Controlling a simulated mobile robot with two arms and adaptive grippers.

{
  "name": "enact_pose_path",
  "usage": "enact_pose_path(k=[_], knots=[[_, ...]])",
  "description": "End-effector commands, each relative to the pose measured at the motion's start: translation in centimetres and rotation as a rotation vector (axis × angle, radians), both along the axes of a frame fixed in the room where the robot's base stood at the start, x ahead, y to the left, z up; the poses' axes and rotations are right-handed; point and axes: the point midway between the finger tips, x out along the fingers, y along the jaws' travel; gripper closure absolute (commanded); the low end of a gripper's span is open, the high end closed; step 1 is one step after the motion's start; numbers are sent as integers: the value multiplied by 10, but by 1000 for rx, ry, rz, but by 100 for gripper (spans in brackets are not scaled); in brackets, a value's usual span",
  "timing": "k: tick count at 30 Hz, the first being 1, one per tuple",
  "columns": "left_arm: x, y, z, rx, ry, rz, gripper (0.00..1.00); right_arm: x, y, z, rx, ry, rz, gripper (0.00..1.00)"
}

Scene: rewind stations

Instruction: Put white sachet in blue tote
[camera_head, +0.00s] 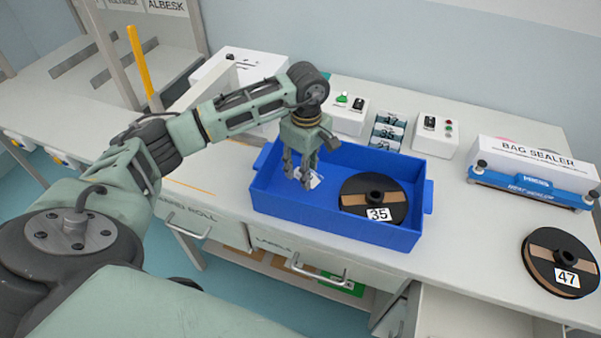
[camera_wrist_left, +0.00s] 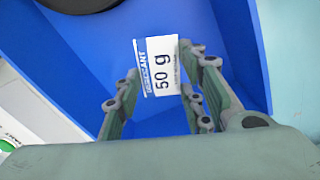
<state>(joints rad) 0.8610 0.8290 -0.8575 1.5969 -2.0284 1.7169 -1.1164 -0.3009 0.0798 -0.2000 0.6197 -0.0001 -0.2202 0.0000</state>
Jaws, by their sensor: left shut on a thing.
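The white sachet (camera_wrist_left: 157,66), printed "DESICCANT 50 g", shows between the fingers of my left gripper (camera_wrist_left: 160,92) in the left wrist view. The left gripper (camera_head: 298,178) points down inside the blue tote (camera_head: 340,233), in its left part, and is shut on the sachet. In the head view part of the sachet (camera_head: 315,181) shows beside the fingertips, the rest hidden behind them. I cannot tell whether the sachet touches the tote's floor. My right gripper is not in view.
A black reel marked 35 (camera_head: 374,199) lies in the right part of the tote. A reel marked 47 (camera_head: 559,262) and a bag sealer (camera_head: 535,172) stand to the right. Small control boxes (camera_head: 435,136) stand behind the tote. An open drawer (camera_head: 470,312) is at front right.

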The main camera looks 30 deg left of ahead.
Motion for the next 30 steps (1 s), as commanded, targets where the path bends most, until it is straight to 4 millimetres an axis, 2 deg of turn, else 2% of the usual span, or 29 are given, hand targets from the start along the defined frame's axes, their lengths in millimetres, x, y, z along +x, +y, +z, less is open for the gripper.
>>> enact_pose_path(k=[3,6,11,18,29,30], knots=[[1,18,-9,0,1,2,89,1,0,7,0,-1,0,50],[2,25,-15,0,-1,1,89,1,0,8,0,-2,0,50],[1,27,-25,-2,1,-1,89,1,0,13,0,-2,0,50],[2,26,-55,-2,0,-1,89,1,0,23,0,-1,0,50],[2,27,-61,0,-2,-1,89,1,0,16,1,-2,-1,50],[2,27,-60,0,-2,-1,62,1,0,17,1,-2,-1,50]])
